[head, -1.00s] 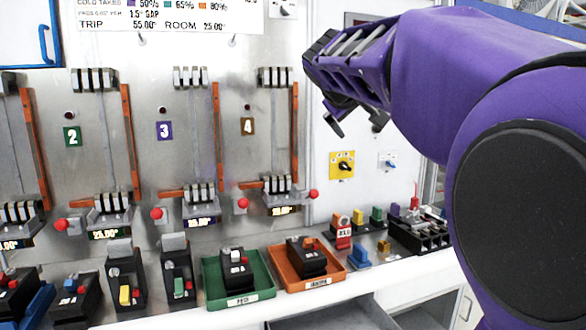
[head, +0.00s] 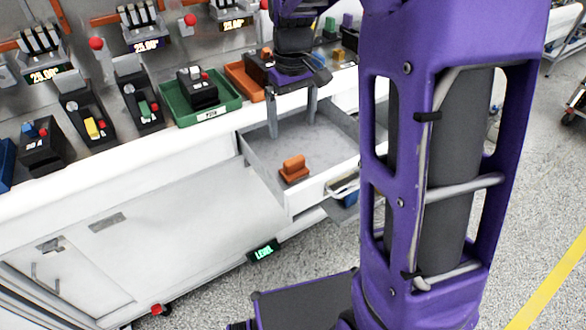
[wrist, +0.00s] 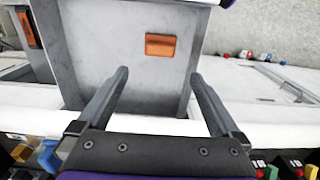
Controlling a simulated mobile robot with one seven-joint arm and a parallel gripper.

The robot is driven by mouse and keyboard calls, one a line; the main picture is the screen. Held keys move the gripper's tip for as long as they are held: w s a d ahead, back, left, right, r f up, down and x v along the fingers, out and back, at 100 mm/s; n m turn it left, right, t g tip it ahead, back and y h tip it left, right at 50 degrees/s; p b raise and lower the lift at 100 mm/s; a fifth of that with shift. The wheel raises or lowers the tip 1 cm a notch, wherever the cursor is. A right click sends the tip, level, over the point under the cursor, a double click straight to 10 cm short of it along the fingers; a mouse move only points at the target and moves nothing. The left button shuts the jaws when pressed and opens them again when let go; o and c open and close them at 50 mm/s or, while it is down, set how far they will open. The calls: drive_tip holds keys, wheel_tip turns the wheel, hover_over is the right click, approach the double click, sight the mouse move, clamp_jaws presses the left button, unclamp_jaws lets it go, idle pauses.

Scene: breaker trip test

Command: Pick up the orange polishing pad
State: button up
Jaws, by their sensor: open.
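The orange polishing pad (head: 294,168) lies in an open drawer (head: 258,162), near its front end. It is a small block with a raised grip on top. In the wrist view the pad (wrist: 160,45) shows beyond my fingertips, a little right of the middle between them. My gripper (head: 292,128) is open and empty, with its fingers pointing down over the back part of the drawer. In the wrist view its two fingers (wrist: 158,74) are spread wide. The pad is apart from both fingers.
A green tray (head: 238,104) and an orange tray (head: 236,72) with black breaker units stand on the counter above the drawer. The drawer walls rise around the pad. Several breakers (head: 90,112) line the counter to the left.

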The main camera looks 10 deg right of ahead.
sight(294, 159)
wheel_tip(294, 159, down, 6)
drive_tip(key=shift+f+b, duration=0.1)
drive_tip(key=shift+b, duration=0.35)
drive_tip(key=f, duration=0.3)
drive_tip(key=f+b, duration=0.1)
drive_tip(key=f, duration=0.1)
drive_tip(key=shift+s+d, duration=0.1)
drive_tip(key=shift+s, duration=0.25)
drive_tip(key=c, duration=1.4)
drive_tip(key=shift+r, duration=0.1)
wheel_tip(294, 159, up, 10)
drive_tip(key=shift+f+p, duration=0.1)
drive_tip(key=shift+p, duration=0.85)
